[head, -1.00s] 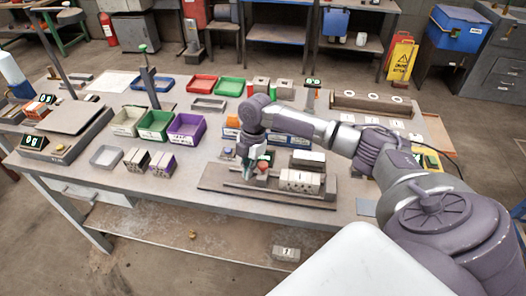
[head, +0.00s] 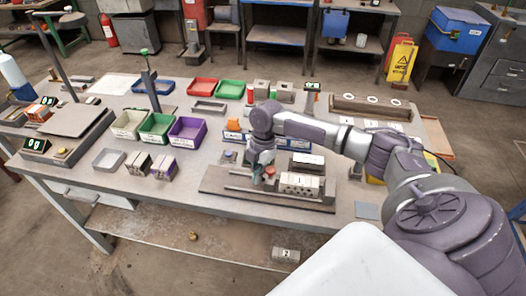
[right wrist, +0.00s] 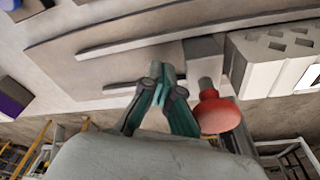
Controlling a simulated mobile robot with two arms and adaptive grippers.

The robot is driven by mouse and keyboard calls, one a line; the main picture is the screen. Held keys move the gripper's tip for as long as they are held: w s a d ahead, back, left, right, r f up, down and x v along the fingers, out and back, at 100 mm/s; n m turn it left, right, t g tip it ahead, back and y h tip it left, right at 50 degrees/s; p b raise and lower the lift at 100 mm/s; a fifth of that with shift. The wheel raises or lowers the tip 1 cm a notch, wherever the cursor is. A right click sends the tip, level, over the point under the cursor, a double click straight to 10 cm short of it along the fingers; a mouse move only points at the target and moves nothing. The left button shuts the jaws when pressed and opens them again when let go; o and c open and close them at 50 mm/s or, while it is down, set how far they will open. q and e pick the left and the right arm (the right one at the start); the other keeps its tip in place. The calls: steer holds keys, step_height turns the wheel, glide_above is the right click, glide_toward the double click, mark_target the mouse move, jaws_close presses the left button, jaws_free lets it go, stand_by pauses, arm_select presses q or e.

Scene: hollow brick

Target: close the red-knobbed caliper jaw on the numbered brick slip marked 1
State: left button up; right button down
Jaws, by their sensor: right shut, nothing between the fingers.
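The brick slip marked 1 (head: 299,183) is a pale hollow block lying on the caliper's grey base plate (head: 225,184). It also shows at the right of the right wrist view (right wrist: 280,60), with holes in its face. The caliper jaw's red knob (head: 269,171) stands just left of the brick; in the right wrist view the red knob (right wrist: 217,113) is round on a short stem. The jaw's grey block (right wrist: 203,60) sits close to the brick's left end; I cannot tell whether they touch. My right gripper (right wrist: 158,84) is shut and empty, left of the knob. My left gripper is out of view.
Green (head: 157,127), purple (head: 188,132) and cream (head: 128,124) bins stand left of the caliper. Another light block (head: 306,161) is right behind the brick.

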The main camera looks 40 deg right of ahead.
mark_target(267, 177)
steer(key=shift+s+d+p, duration=0.75)
steer(key=shift+s+d, duration=0.3)
steer(key=shift+s, duration=0.25)
steer(key=shift+d+f, duration=0.1)
steer(key=shift+d, duration=0.05)
steer(key=shift+a, duration=0.2)
stand_by(0.4)
steer(key=shift+w+a, duration=0.4)
steer(key=shift+w, duration=0.3)
steer(key=shift+r, duration=0.2)
step_height(267, 177, up, 8)
steer(key=p, duration=0.7)
steer(key=shift+p, duration=0.35)
steer(key=shift+a+f, duration=0.1)
steer(key=shift+f, duration=0.05)
